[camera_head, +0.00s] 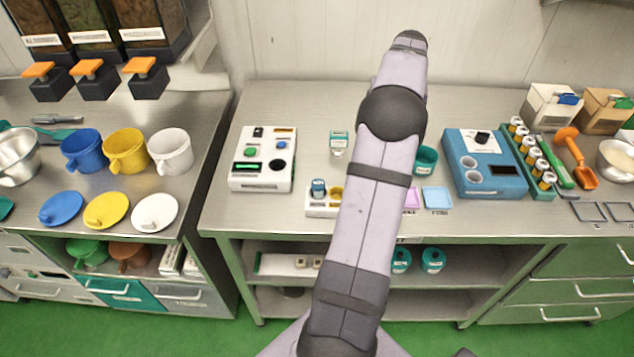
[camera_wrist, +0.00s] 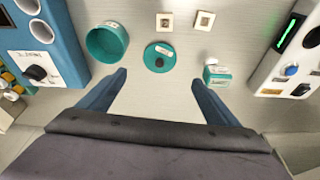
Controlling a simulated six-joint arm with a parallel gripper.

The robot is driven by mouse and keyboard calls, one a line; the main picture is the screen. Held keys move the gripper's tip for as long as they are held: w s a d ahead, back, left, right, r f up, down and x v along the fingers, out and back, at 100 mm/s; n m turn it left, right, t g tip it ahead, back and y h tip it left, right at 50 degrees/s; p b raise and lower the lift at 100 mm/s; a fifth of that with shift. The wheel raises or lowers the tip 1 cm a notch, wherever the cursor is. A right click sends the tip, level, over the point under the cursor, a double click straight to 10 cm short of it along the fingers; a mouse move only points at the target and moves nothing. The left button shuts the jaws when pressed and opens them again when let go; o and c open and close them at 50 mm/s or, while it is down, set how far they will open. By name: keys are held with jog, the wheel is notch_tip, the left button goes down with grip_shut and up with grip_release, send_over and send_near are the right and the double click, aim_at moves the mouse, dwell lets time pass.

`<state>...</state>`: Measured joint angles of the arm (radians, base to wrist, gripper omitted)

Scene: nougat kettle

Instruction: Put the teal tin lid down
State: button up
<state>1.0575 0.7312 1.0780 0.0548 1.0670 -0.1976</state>
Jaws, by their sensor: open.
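The teal tin lid (camera_wrist: 166,49) is a flat round disc with a small white label and a dark spot near its middle. It lies on the steel worktop in the wrist view, just beyond my fingertips. My gripper (camera_wrist: 158,77) is open and empty, its two blue fingers spread apart with bare worktop between them. The open teal tin (camera_wrist: 103,46) stands left of the lid, apart from it. The tin also shows right of my arm in the head view (camera_head: 427,158). In the head view my arm hides the lid and my gripper.
A small teal and white box (camera_wrist: 217,76) stands near my right finger. Two cream squares (camera_wrist: 164,22) lie beyond the lid. A blue device (camera_head: 484,165) and a white device (camera_head: 262,160) flank the area. Bare worktop surrounds the lid.

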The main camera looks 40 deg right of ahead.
jog(key=w+a+f+n+y, duration=0.15)
jog(key=w+a, duration=0.25)
jog(key=a, duration=1)
jog(key=w+a+n, duration=0.3)
jog(key=w+a, duration=0.1)
jog(key=a, duration=1)
jog(key=s+a+f+n+g, duration=0.1)
jog(key=s+a+f+n, duration=0.1)
jog(key=s+a, duration=0.6)
jog(key=s+a+f+n+g, duration=0.1)
jog(key=s+a+f+n, duration=0.2)
jog(key=s+a, duration=0.5)
jog(key=a+f, duration=0.1)
jog(key=a, duration=0.6)
jog(key=shift+y, duration=0.35)
jog(key=shift+s+n, duration=0.1)
jog(key=shift+n, duration=0.15)
notch_tip(320, 180, down, 35)
jog(key=b, duration=3.5)
jog(key=shift+f, duration=0.1)
